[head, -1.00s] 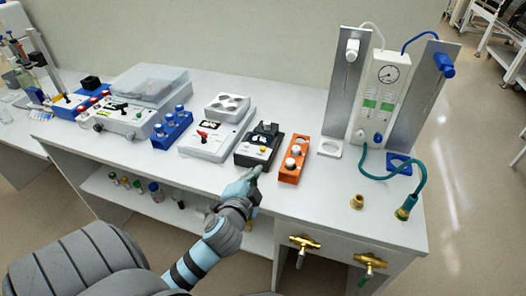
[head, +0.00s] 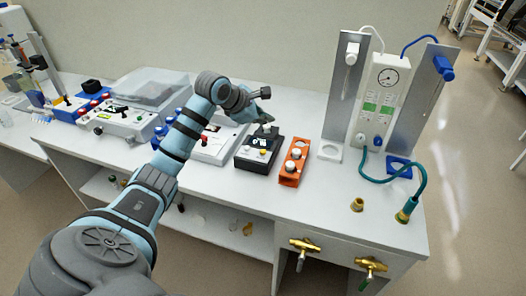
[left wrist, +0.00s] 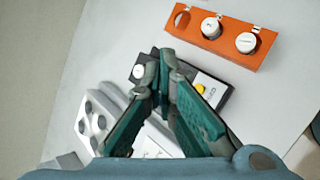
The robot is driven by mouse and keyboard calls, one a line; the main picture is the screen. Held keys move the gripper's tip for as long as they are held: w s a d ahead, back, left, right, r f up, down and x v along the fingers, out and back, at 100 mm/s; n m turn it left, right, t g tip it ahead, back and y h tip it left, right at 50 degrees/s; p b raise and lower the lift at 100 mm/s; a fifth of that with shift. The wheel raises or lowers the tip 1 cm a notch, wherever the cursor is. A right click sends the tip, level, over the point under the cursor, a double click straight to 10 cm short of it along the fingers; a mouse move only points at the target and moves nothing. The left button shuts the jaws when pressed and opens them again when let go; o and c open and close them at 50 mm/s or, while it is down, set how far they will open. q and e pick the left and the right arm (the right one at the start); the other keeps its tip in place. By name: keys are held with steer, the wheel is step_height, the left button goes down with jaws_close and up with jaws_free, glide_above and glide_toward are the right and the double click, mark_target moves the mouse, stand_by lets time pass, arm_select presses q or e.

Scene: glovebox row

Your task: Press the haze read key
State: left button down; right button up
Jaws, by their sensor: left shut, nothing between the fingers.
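The black meter (head: 243,160) stands on the bench, with a small lit display (head: 260,142) and a yellow key (head: 263,151) on its top face. I cannot read which key is the haze read key. My left gripper (head: 268,118) is shut and empty above the rear of the meter, apart from the keys. In the left wrist view the closed fingertips (left wrist: 165,56) cover part of the meter; its yellow key (left wrist: 200,88) shows just right of them, and a white round part (left wrist: 138,72) shows to the left. My right gripper is not in view.
An orange rack (head: 292,165) with white-capped vials stands close right of the meter. A white instrument (head: 213,153) is on the left, partly behind my arm. A gauge unit (head: 381,100) stands further right. The bench front before the meter is clear.

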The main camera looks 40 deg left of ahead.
arm_select(q)
steer(key=shift+w+d, duration=0.1)
steer(key=shift+w, duration=0.05)
steer(key=b, duration=0.7)
glide_above(264, 152)
step_height(264, 152, down, 8)
steer(key=shift+d+f, duration=0.1)
steer(key=shift+f, duration=0.4)
stand_by(0.6)
steer(key=shift+f+b, duration=0.4)
steer(key=shift+f, duration=0.4)
stand_by(0.5)
steer(key=shift+r, duration=0.1)
steer(key=shift+r+p, duration=0.45)
steer(key=shift+r, duration=0.3)
